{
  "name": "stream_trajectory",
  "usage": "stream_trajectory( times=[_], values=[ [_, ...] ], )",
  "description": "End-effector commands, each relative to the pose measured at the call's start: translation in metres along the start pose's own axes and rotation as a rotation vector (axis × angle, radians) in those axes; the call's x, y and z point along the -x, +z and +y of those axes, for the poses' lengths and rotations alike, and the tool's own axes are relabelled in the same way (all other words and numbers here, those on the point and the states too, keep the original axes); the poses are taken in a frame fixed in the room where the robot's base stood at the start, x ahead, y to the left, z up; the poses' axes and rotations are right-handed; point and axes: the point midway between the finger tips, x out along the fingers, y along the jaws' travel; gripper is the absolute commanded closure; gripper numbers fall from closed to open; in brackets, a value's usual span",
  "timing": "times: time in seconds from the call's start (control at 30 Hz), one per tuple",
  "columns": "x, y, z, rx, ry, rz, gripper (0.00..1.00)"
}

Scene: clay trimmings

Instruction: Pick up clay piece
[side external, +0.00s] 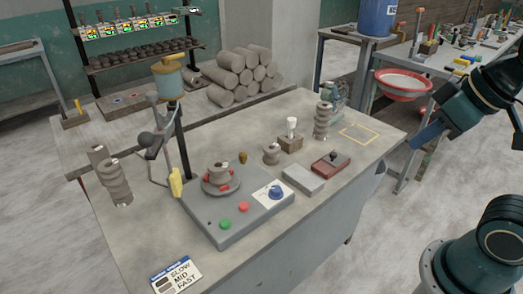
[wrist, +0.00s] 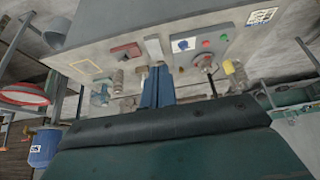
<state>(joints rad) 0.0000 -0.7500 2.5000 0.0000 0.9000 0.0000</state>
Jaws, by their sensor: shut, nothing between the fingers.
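Several grey-brown clay pieces stand on the workbench (side external: 330,215). A ringed stack of clay (side external: 115,182) is at the left, another stack (side external: 322,121) is near the back right, and a short clay piece (side external: 271,154) sits between. A clay piece (side external: 218,174) rests on the round wheel of the grey control box. A small brown lump (side external: 243,157) lies behind that box. Which piece the task means, I cannot tell. My gripper (side external: 417,142) is at the right, apart from all of them. Its blue fingers (wrist: 157,88) are shut together and empty in the wrist view.
The grey control box (side external: 240,222) carries green and red buttons and a blue knob. A grey block (side external: 303,179), a red-brown tray (side external: 332,162) and a yellow outlined square (side external: 359,133) lie toward the right. A red-rimmed bowl (side external: 403,82) is behind my gripper.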

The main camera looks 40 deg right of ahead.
Motion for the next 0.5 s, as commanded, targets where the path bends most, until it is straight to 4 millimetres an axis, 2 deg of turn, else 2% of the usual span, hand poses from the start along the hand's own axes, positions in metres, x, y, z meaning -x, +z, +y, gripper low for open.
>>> stream_trajectory(
  times=[0.37, 0.4, 0.5],
  values=[
    [0.0000, 0.0000, 0.0000, 0.000, 0.000, 0.000, 1.00],
    [0.0000, 0.0000, 0.0000, 0.000, 0.000, 0.000, 0.98],
    [0.0000, 0.0000, 0.0000, 0.000, 0.000, 0.000, 0.78]
  ],
)
